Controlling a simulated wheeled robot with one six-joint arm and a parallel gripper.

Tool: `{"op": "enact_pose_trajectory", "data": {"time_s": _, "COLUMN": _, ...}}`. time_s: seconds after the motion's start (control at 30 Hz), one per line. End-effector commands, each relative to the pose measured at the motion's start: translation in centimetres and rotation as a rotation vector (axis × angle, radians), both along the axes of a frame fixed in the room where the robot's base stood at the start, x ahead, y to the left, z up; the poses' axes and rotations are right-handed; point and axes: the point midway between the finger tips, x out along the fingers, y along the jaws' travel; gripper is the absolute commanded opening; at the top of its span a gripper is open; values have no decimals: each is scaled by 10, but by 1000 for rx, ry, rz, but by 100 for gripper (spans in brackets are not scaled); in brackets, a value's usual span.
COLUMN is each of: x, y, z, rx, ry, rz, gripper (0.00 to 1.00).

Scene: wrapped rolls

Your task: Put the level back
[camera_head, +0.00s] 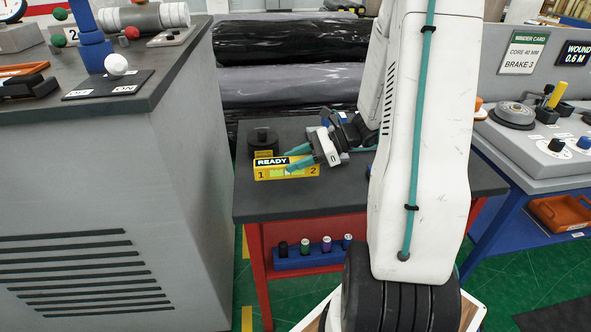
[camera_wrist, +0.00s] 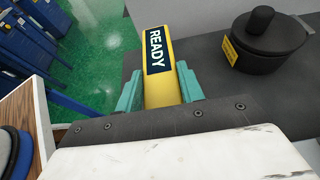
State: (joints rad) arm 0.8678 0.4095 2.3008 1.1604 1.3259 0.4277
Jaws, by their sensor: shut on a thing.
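The level (camera_head: 287,171) is a yellow bar with a black READY label, a green vial window and the numbers 1 and 2. It is over the dark top of the red-framed table. My gripper (camera_head: 306,163) has its teal fingers shut on the level from the right. In the wrist view the level (camera_wrist: 158,60) sticks out between the two fingertips (camera_wrist: 160,88), one on each side. I cannot tell whether its underside touches the table.
A black round weight with a knob (camera_head: 263,138) stands just behind the level. A grey cabinet (camera_head: 100,200) is at left, a control console (camera_head: 545,140) at right. Dark wrapped rolls (camera_head: 285,45) lie behind.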

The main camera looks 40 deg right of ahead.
Motion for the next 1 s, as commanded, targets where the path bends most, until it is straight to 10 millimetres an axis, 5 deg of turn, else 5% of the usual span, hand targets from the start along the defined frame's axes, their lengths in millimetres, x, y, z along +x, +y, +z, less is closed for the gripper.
{"op": "enact_pose_trajectory", "data": {"time_s": 0.33, "x": 2, "y": 0, "z": -34, "rx": 2, "ry": 2, "rz": -1, "gripper": 0}}
{"op": "enact_pose_trajectory", "data": {"time_s": 0.7, "x": 1, "y": 0, "z": -39, "rx": 0, "ry": 0, "rz": -1, "gripper": 0}}
{"op": "enact_pose_trajectory", "data": {"time_s": 0.73, "x": 1, "y": 0, "z": -39, "rx": -1, "ry": 1, "rz": -1, "gripper": 46}}
{"op": "enact_pose_trajectory", "data": {"time_s": 0.77, "x": 1, "y": 0, "z": -38, "rx": -1, "ry": 1, "rz": -1, "gripper": 55}}
{"op": "enact_pose_trajectory", "data": {"time_s": 1.0, "x": 1, "y": 0, "z": -38, "rx": -1, "ry": 1, "rz": -1, "gripper": 60}}
